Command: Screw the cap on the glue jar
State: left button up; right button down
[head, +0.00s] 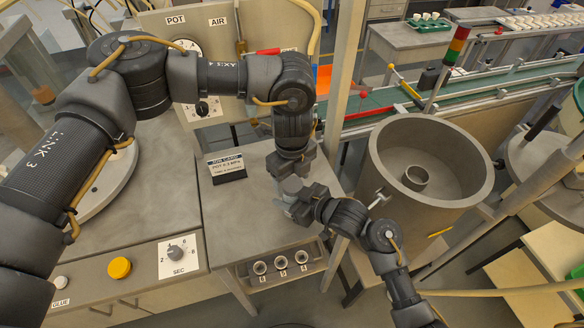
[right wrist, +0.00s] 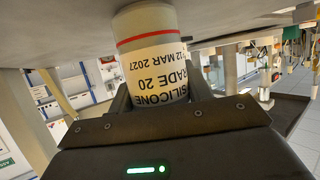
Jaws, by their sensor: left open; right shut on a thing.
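The glue jar (right wrist: 155,65) fills the top of the right wrist view. It has a white label reading SILICONE GRADE 20 and 12 MAR 2027, with a red band. My right gripper (right wrist: 158,92) is shut around its side. In the head view the right gripper (head: 290,205) is at the bench's right part, directly below my left gripper (head: 290,172). The left gripper points down and is open, close above a small grey round top (head: 292,185). I cannot tell whether that top is the cap or the jar itself. The jar's label is hidden in the head view.
A job card (head: 226,167) stands on the grey bench (head: 235,225) left of the grippers. Several round holders (head: 281,263) sit at the bench's front edge. A large grey drum (head: 430,190) is to the right. A panel with POT and AIR dials (head: 187,48) stands behind.

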pick_arm(q)
jog(key=shift+f, duration=0.5)
jog(key=c, duration=1)
jog(key=m, duration=0.3)
jog(key=shift+m, duration=0.3)
jog(key=o, duration=1.1)
